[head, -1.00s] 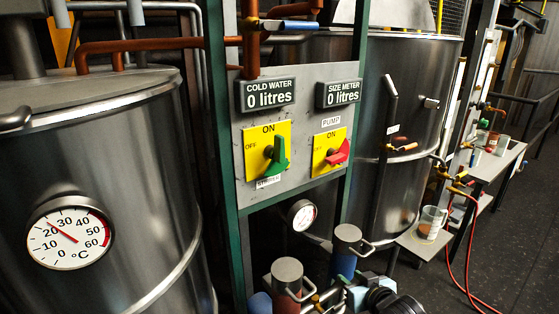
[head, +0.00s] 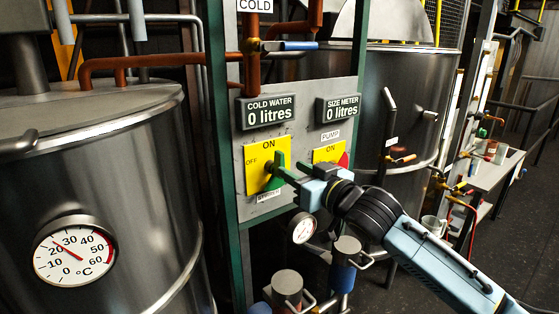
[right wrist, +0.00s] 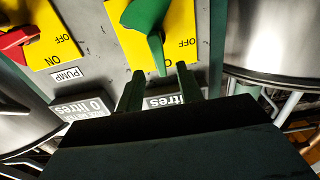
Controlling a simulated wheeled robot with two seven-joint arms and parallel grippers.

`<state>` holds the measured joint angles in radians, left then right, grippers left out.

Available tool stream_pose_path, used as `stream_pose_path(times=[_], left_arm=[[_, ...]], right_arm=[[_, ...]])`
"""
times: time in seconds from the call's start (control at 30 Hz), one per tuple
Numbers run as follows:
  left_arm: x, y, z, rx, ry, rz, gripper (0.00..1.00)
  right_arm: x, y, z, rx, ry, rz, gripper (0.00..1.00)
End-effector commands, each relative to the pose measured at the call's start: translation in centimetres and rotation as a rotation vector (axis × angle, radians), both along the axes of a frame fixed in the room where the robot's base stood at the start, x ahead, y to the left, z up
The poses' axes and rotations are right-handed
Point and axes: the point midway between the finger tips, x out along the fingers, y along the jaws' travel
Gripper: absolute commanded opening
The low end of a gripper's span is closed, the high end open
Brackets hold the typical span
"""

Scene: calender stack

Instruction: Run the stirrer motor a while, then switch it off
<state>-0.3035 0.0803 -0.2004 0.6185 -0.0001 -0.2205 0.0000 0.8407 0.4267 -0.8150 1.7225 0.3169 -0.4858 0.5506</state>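The stirrer switch has a yellow plate (head: 255,160) with ON and OFF marks and a green knob (head: 279,160). In the right wrist view, which shows the panel upside down, the green knob (right wrist: 147,22) has its narrow end towards the ON mark. My right gripper (head: 279,173) is at this knob. In the right wrist view its two fingers (right wrist: 160,70) are apart, one on each side of the knob's narrow end, with gaps visible. The label below the plate is partly hidden. My left gripper is not in view.
The pump switch with a red knob (right wrist: 18,37) is beside the stirrer switch. Above are the cold water display (head: 267,113) and size meter display (head: 338,108), both at 0 litres. A steel tank with a dial thermometer (head: 74,250) stands left. Pipes and valves surround the panel.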

Motion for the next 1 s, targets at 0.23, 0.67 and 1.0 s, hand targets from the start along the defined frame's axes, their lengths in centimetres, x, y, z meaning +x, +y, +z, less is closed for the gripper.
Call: stream_pose_path(times=[0.23, 0.67, 1.0], left_arm=[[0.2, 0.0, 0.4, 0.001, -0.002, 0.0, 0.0], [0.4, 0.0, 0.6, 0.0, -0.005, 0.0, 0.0], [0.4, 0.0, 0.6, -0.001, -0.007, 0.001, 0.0]], right_arm=[[3.2, 2.4, 0.2, -0.002, -0.001, 0.0, 0.36], [5.1, 3.7, 0.0, -0.001, -0.001, 0.0, 0.36], [5.1, 3.7, 0.0, 0.0, 0.0, 0.0, 0.18]])
